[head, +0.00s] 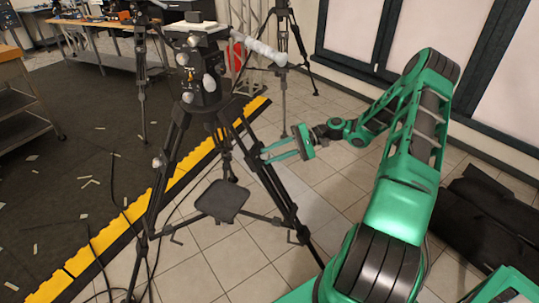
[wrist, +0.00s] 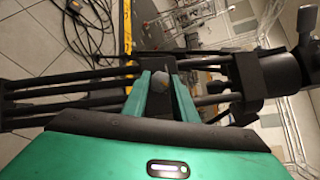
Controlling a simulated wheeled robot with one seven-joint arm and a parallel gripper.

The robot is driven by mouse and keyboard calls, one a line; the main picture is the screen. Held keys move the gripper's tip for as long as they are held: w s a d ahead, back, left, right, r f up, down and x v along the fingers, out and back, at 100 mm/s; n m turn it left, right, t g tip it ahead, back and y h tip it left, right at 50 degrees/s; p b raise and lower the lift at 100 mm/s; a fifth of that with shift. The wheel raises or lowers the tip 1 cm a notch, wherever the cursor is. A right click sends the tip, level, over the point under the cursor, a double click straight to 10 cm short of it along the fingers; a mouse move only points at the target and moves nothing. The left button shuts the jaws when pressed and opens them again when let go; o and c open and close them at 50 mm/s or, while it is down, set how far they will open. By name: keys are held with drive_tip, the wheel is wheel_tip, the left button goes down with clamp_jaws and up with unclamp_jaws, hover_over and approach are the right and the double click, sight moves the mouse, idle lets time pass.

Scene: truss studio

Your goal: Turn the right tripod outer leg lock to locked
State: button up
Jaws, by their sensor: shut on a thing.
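The black tripod (head: 205,108) stands upright on the tiled floor, left of my arm. Its right outer leg (head: 280,195) slopes down to the right. My gripper (head: 264,153) reaches the upper part of this leg from the right, its two green fingers level with the leg. In the wrist view my gripper (wrist: 161,80) is shut on a small grey leg lock knob (wrist: 160,86) beside the dark leg tubes (wrist: 65,88). The fingers hide part of the knob, and I cannot tell its turn angle. In the head view the knob is hidden.
The left leg bears a similar grey knob (head: 158,162). A square dark plate (head: 222,200) hangs between the legs. A pale pan handle (head: 262,50) sticks out from the tripod head. Yellow edging (head: 110,232) borders a dark mat. Black bags (head: 490,205) lie on the right. Tiles between are clear.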

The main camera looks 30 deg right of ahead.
drive_tip(key=shift+d+f+m, duration=0.15)
drive_tip(key=shift+d+m, duration=0.05)
drive_tip(key=shift+m, duration=0.3)
drive_tip(key=o, duration=1)
drive_tip(key=shift+a, duration=0.1)
drive_tip(key=shift+o, duration=0.2)
drive_tip(key=v, duration=1.1)
drive_tip(key=shift+f, duration=0.15)
drive_tip(key=shift+s+a, duration=0.1)
